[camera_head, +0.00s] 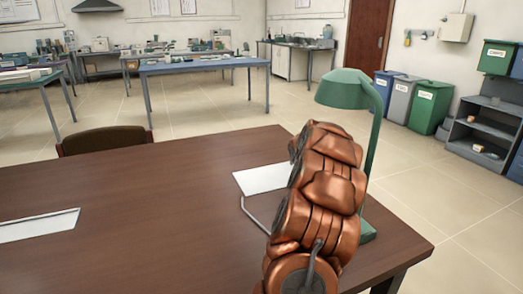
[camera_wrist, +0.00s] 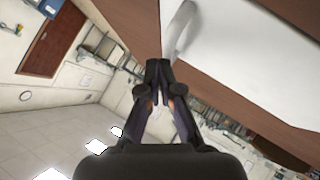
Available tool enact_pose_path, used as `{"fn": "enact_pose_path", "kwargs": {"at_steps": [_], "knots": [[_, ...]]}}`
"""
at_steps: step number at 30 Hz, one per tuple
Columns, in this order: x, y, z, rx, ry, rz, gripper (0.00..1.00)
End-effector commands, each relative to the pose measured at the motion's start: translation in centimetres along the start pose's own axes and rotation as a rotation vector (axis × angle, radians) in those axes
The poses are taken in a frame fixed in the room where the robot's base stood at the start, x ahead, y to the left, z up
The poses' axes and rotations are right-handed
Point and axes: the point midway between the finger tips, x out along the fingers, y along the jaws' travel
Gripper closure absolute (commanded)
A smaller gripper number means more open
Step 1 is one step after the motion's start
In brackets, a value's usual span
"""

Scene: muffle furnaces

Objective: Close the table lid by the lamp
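The green lamp (camera_head: 345,90) stands at the right side of the brown table (camera_head: 130,190). Beside it, a white panel (camera_head: 262,178), which looks like the lid by the lamp, is partly hidden behind my copper-coloured arm. A thin grey bar (camera_head: 255,214) shows at its near left. In the wrist view the white panel (camera_wrist: 250,50) fills the upper right, with a curved grey handle-like piece (camera_wrist: 181,30) at its edge. My gripper (camera_wrist: 158,66) has its dark fingertips together, just below that piece and apparently empty. I cannot tell whether they touch it. The head view hides my gripper.
A second white panel (camera_head: 38,226) lies at the table's left. A dark chair (camera_head: 104,141) stands at the far edge. The floor to the right is clear, up to bins (camera_head: 432,108) and a grey shelf (camera_head: 484,135). A blue workbench (camera_head: 205,66) stands farther back.

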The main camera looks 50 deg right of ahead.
Motion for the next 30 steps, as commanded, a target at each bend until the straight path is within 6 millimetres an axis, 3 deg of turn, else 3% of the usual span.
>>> {"fn": "enact_pose_path", "kwargs": {"at_steps": [1, 21, 30], "knots": [[-0.3, -0.3, 0.6, 0.001, -0.012, -0.006, 1.0], [-9.1, 0.1, -0.2, -0.002, 0.006, 0.005, 1.0], [-11.2, 0.2, -0.3, -0.001, 0.008, 0.007, 1.0]]}}
